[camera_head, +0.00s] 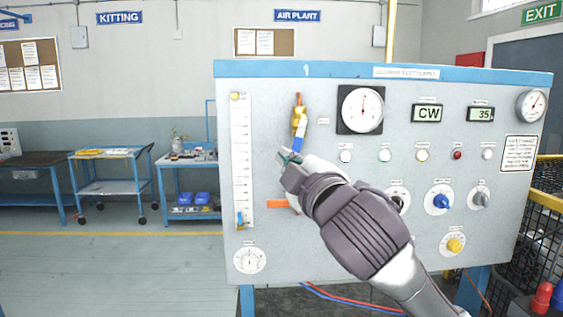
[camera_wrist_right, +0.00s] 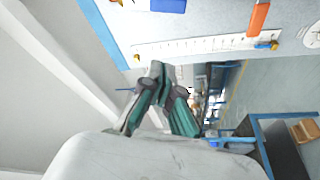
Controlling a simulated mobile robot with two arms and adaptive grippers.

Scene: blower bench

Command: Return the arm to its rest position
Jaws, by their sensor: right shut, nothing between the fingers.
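My right gripper (camera_head: 287,157) is in front of the left part of the grey test panel (camera_head: 275,240) in the head view, just below a brass valve with a blue handle (camera_head: 299,135). In the right wrist view, the gripper (camera_wrist_right: 158,72) is shut and empty, with its teal-padded fingers meeting at the tips. The panel and its white scale show beyond the fingertips there. I cannot tell whether the fingers touch the panel. My right arm reaches in from the lower right and hides part of the panel's middle. My left gripper is not in view.
The panel carries a tall scale (camera_head: 241,160), a round gauge (camera_head: 363,109), a CW display (camera_head: 427,113), several knobs and an orange handle (camera_head: 277,203). Blue trolleys (camera_head: 108,187) stand at the left. Red and blue hoses (camera_head: 345,299) run below the panel. Floor at the left front is clear.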

